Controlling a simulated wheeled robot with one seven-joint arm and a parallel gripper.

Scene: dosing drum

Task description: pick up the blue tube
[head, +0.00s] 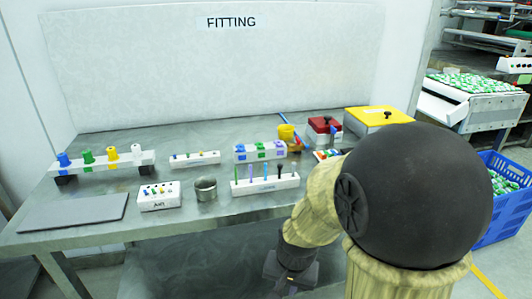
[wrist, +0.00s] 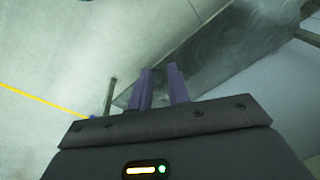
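Several things on the table are blue, and I cannot tell for sure which is the blue tube. A thick blue piece (head: 64,160) stands upright at the left end of a white rack (head: 125,162). A thin blue stick (head: 265,171) stands in the front white rack (head: 262,186). My gripper (wrist: 160,68) shows two purple fingers apart with nothing between them. It is low in front of the table, away from the racks.
The metal table (head: 110,237) also holds a grey mat (head: 75,212), a metal cup (head: 205,188), a small white block (head: 159,196), a yellow cup (head: 286,133), and red and yellow boxes. A blue crate (head: 505,215) stands right. My arm hides the table's right front.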

